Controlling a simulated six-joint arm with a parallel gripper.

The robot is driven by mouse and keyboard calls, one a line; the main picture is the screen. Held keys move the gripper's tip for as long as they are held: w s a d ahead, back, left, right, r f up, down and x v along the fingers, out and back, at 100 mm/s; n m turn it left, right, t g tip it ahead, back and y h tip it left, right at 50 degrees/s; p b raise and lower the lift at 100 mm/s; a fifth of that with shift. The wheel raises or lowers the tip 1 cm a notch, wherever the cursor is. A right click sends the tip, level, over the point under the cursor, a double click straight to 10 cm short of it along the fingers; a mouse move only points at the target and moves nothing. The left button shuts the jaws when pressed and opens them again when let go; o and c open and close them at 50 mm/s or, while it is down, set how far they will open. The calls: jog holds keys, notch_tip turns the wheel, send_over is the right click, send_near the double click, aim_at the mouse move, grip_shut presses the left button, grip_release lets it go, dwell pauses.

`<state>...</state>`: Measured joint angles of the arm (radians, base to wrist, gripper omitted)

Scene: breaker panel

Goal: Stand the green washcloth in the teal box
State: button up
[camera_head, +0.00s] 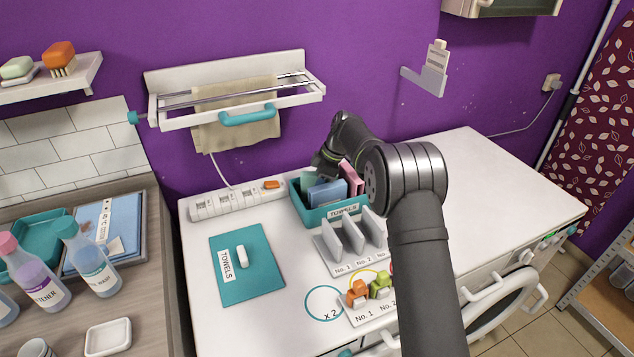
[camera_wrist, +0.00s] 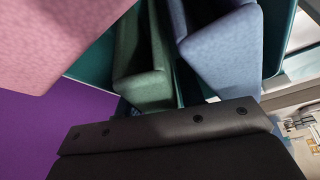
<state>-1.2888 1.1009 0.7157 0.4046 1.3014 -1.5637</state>
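The green washcloth (camera_head: 308,181) stands at the left end inside the teal box (camera_head: 325,213), which is labelled TOWELS. A blue cloth (camera_head: 327,192) and a pink cloth (camera_head: 351,178) stand in the same box. In the wrist view the green washcloth (camera_wrist: 144,65) is between the pink cloth (camera_wrist: 65,40) and the blue cloth (camera_wrist: 222,55). My gripper (camera_head: 325,166) is over the back left of the box, close to the green washcloth. Its dark end (camera_wrist: 180,140) fills the lower wrist view and hides the washcloth's near end. Whether it grips the cloth is unclear.
A grey slotted rack (camera_head: 350,246) stands in front of the box. A white power strip (camera_head: 238,201) lies behind left. A teal TOWELS mat (camera_head: 262,285) with a white piece (camera_head: 242,256) lies to the left. The counter's right side (camera_head: 500,190) is clear.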

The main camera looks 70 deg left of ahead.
jog(key=v, duration=1.2)
jog(key=shift+w+r, duration=0.1)
jog(key=shift+r, duration=0.05)
jog(key=x, duration=1.1)
jog(key=shift+s+f, duration=0.2)
jog(key=shift+f, duration=0.1)
jog(key=shift+a+r, duration=0.15)
jog(key=shift+r, duration=1.7)
jog(key=shift+f, duration=0.15)
